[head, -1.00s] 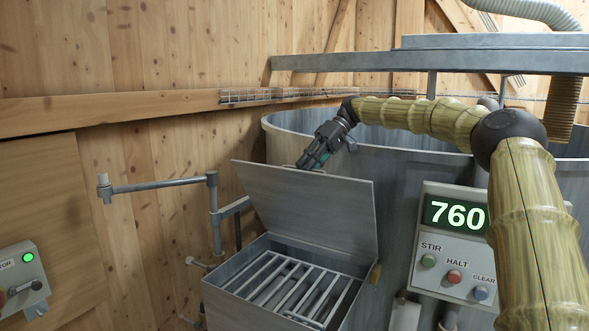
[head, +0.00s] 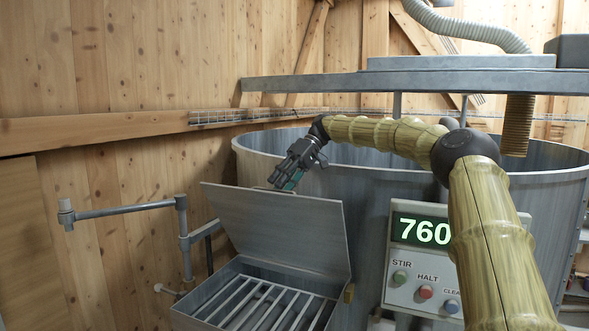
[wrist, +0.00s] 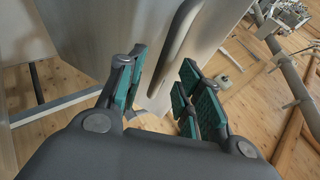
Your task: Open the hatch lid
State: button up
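The hatch lid (head: 285,235) is a flat grey metal panel. It stands raised and leaning above the box with the barred opening. In the wrist view the lid (wrist: 95,35) fills the upper left, with a long rounded handle (wrist: 183,35) on its face. My gripper (head: 284,182) is at the lid's upper edge, on its far side. In the wrist view my gripper (wrist: 163,72) has its teal-padded fingers apart. The handle's near end shows between them, with gaps on both sides; I cannot tell if anything touches.
A grate of metal bars (head: 262,302) covers the box opening below the lid. A big round mixer tub (head: 375,205) stands behind. A control panel (head: 426,268) reading 760 is at right. A pipe arm (head: 125,209) juts out at left, in front of the wooden wall.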

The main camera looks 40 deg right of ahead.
jog(key=v, duration=1)
jog(key=shift+w+d, duration=0.2)
jog(key=shift+d, duration=0.25)
jog(key=shift+r, duration=0.1)
